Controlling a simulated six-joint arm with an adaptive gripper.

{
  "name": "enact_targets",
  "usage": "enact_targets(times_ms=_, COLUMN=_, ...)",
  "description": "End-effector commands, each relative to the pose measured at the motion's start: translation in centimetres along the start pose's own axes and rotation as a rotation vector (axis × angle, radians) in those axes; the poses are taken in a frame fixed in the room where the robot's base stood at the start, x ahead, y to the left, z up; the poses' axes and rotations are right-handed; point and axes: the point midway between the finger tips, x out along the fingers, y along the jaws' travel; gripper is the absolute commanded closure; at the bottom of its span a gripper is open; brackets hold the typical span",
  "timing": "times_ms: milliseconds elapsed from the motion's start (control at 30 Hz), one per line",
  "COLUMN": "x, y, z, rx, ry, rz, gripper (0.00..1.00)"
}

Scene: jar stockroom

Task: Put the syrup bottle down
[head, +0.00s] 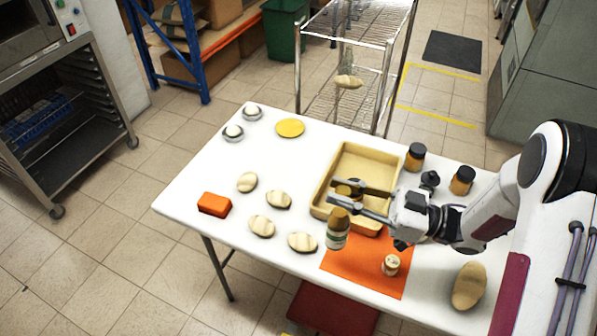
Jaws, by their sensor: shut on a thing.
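My gripper (362,197) is shut on the syrup bottle (338,236), with one finger on each side of its upper part. The bottle is amber with a pale greenish label, and looks roughly upright. The near finger hides part of it. It shows in front of the tan tray's near left corner and at the left edge of the orange mat (365,275). I cannot tell whether its base touches anything.
The tan tray (322,207) lies behind the mat. A small pale-lidded jar (391,264) stands on the mat. Two dark-lidded jars (415,157) (462,181) stand behind my arm. Several loaf-like objects (262,226) and an orange block (214,204) lie left.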

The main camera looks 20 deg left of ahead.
Motion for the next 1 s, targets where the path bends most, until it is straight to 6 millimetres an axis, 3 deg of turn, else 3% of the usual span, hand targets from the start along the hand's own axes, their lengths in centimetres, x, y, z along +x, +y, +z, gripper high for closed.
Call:
enact_targets(times_ms=500, x=10.5, y=5.7, z=2.2, rx=-0.020, ry=0.002, rz=0.103, gripper=1.00)
enact_targets(times_ms=1000, x=18.3, y=12.8, z=2.7, rx=-0.053, ry=0.004, rz=0.324, gripper=1.00)
